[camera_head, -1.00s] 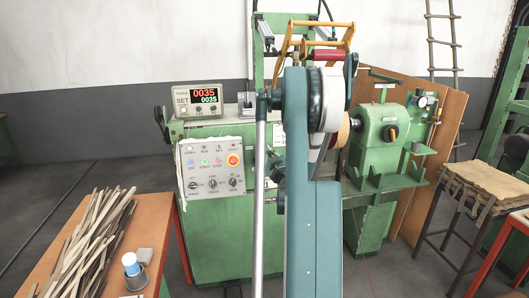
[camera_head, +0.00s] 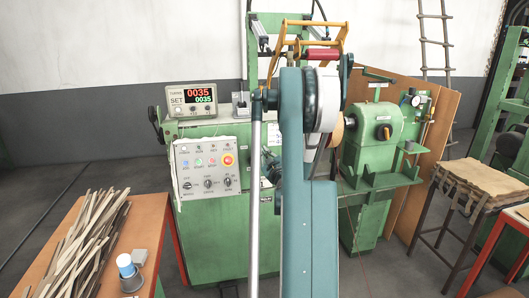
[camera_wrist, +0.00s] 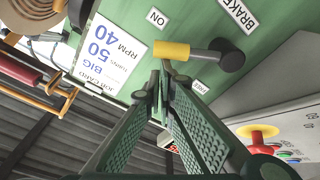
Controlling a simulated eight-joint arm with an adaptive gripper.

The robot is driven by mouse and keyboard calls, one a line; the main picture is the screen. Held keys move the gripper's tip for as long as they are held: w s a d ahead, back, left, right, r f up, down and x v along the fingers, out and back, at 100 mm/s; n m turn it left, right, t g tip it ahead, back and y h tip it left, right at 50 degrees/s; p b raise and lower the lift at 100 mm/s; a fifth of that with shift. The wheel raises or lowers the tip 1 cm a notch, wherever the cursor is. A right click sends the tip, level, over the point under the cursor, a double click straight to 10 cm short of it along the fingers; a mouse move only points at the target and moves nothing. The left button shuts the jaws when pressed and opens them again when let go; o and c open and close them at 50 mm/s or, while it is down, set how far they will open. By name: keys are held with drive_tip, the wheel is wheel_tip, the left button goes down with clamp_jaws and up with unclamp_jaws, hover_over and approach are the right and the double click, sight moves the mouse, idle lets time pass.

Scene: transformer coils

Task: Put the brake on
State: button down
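The brake lever shows in the wrist view, with a yellow grip (camera_wrist: 171,50) joined to a black pivot (camera_wrist: 228,55) on a green machine face. The grip points left of the pivot in the picture, between the ON label (camera_wrist: 157,18) and the FREE label (camera_wrist: 200,87). The BRAKE label (camera_wrist: 238,15) is above the pivot. My gripper (camera_wrist: 163,76) has its two green textured fingers almost meeting at the tips, with nothing seen between them. The tips lie right by the grip; I cannot tell whether they touch it. In the head view my arm hides the lever and gripper.
A control panel (camera_head: 208,172) with a red-and-yellow stop button (camera_head: 228,160) and a counter display (camera_head: 191,97) are left of my arm. The green tailstock (camera_head: 370,140) stands right. A bench (camera_head: 150,215) with strips is at left; a stool (camera_head: 470,181) is at right.

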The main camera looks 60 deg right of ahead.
drive_tip(key=b+v, duration=0.1)
drive_tip(key=v, duration=0.8)
drive_tip(key=shift+s+a+b, duration=0.2)
drive_tip(key=shift+a+b, duration=0.1)
drive_tip(key=shift+b, duration=0.05)
drive_tip(key=shift+w, duration=0.1)
idle(0.3)
